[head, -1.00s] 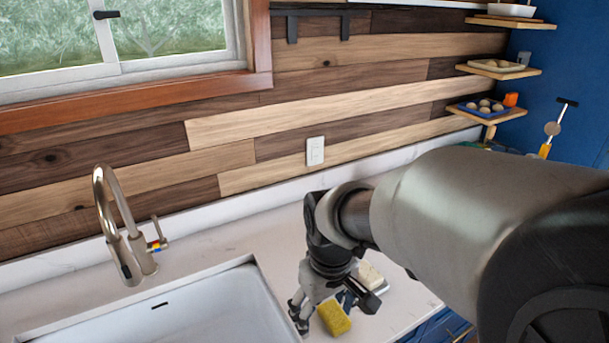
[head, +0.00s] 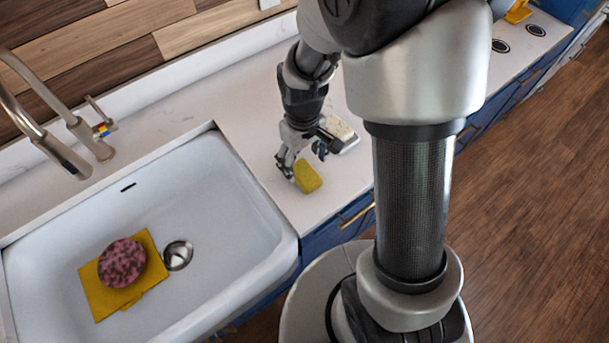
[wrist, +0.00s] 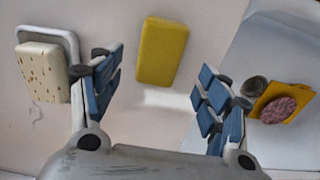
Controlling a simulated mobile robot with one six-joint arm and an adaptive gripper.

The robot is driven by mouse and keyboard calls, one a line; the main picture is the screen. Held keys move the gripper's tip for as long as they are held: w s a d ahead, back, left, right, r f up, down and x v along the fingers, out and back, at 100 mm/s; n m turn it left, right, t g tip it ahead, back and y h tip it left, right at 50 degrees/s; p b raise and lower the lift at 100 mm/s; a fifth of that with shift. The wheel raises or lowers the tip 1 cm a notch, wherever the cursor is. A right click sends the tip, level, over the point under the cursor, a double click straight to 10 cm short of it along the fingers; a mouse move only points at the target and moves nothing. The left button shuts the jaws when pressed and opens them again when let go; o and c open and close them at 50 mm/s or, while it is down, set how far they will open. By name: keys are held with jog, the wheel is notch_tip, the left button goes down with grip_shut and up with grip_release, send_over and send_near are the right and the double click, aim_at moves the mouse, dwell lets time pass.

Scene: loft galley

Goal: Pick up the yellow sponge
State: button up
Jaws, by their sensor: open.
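The yellow sponge (head: 308,176) lies on the white counter just right of the sink. It also shows in the wrist view (wrist: 162,52), a little beyond the fingertips and between their lines. My gripper (head: 300,163) is above the counter beside the sponge, fingers pointing down. In the wrist view my gripper (wrist: 162,85) is open, with blue-padded fingers spread wide and nothing between them. Whether a finger touches the sponge cannot be told from the head view.
A pale speckled block on a dish (wrist: 40,72) sits close beside the left finger. The sink (head: 215,250) holds a yellow cloth (head: 100,299) with a round pink speckled item (head: 122,263). A faucet (head: 45,140) stands behind the sink.

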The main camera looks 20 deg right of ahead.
aim_at(305, 172)
jog(key=f, duration=0.2)
jog(key=f+b, duration=0.2)
jog(key=f, duration=0.1)
jog(key=shift+s+d+f, duration=0.15)
jog(key=shift+s+f, duration=0.1)
jog(key=shift+f, duration=0.05)
jog(key=c, duration=1)
